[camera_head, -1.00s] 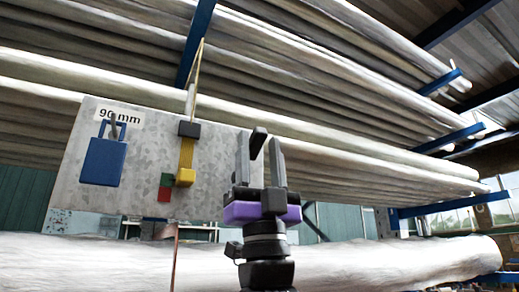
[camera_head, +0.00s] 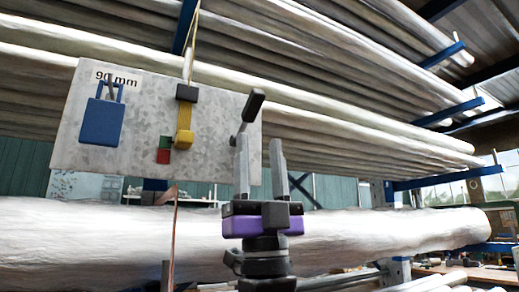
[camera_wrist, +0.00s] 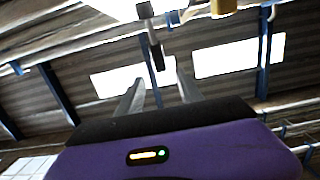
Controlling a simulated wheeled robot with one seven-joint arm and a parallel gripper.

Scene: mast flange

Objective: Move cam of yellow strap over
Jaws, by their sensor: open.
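The yellow strap (camera_head: 184,122) hangs down the front of a grey metal plate (camera_head: 218,150), left of its middle. A dark block (camera_head: 187,93) sits at its top and a yellow block (camera_head: 183,140) at its lower end; I cannot tell which part is the cam. My gripper (camera_head: 259,155) is open and empty, below and right of the strap, its fingers pointing up near the plate's lower right corner. In the wrist view the open fingers (camera_wrist: 160,78) show, with a yellow part (camera_wrist: 222,6) at the top edge.
A dark lever (camera_head: 247,114) stands out from the plate's right side, just above my fingers. A blue padlock-shaped block (camera_head: 102,122) hangs at left under a "90 mm" label. A red and green tile (camera_head: 164,150) is beside the strap. A thick wrapped pipe (camera_head: 100,240) runs below.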

